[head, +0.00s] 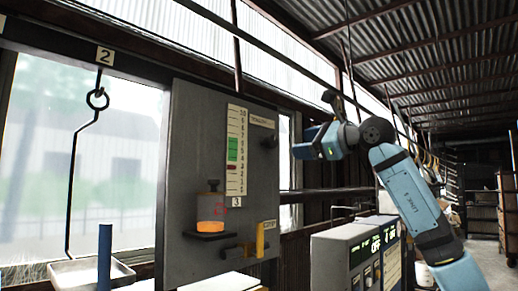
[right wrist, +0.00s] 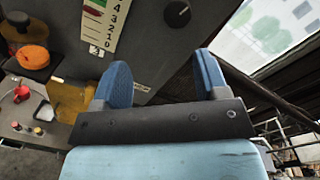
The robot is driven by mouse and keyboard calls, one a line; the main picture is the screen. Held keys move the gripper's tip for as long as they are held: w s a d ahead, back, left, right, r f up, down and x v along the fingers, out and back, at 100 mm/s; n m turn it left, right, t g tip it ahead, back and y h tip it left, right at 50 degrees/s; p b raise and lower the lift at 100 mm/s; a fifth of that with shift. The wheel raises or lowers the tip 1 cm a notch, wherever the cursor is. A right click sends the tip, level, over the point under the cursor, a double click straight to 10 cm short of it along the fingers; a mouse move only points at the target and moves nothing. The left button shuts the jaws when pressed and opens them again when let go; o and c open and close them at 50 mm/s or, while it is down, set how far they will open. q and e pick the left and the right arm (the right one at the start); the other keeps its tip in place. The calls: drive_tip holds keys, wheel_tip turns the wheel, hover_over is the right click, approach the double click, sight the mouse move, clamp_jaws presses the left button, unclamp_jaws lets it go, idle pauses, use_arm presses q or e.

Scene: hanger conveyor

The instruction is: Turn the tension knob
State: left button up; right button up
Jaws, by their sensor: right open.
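The tension knob (head: 268,141) is a small dark knob on the grey panel (head: 190,130), just below a label (head: 262,121). In the right wrist view the round black knob (right wrist: 178,13) is at the top, beyond the fingertips. My right gripper (head: 314,143) is right of the knob in the head view, apart from it. In the right wrist view the gripper (right wrist: 161,63) has its two blue fingers spread with nothing between them. A numbered scale (head: 236,120) with a green band and a red mark stands left of the knob. My left gripper is out of view.
An orange-based cylinder (head: 210,212) sits on a small shelf, and a yellow lever (head: 260,240) is low on the panel. A control box (head: 340,255) stands below my right arm. A hook (head: 97,98) and tray (head: 90,271) hang at left.

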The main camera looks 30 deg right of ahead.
sight(274, 142)
drive_tip(key=shift+t+h, duration=0.3)
drive_tip(key=shift+h, duration=0.1)
drive_tip(key=p+x, duration=0.1)
drive_tip(key=x, duration=0.2)
drive_tip(key=r+p+x, duration=0.1)
drive_tip(key=x, duration=0.2)
drive_tip(key=d+p+x, duration=0.1)
drive_tip(key=x, duration=0.3)
drive_tip(key=shift+w+r+p, duration=0.25)
drive_tip(key=shift+r+p, duration=0.05)
drive_tip(key=shift+r, duration=0.1)
drive_tip(key=shift+x, duration=0.85)
drive_tip(key=shift+f, duration=0.1)
drive_tip(key=shift+c, duration=0.2)
drive_tip(key=c, duration=0.9)
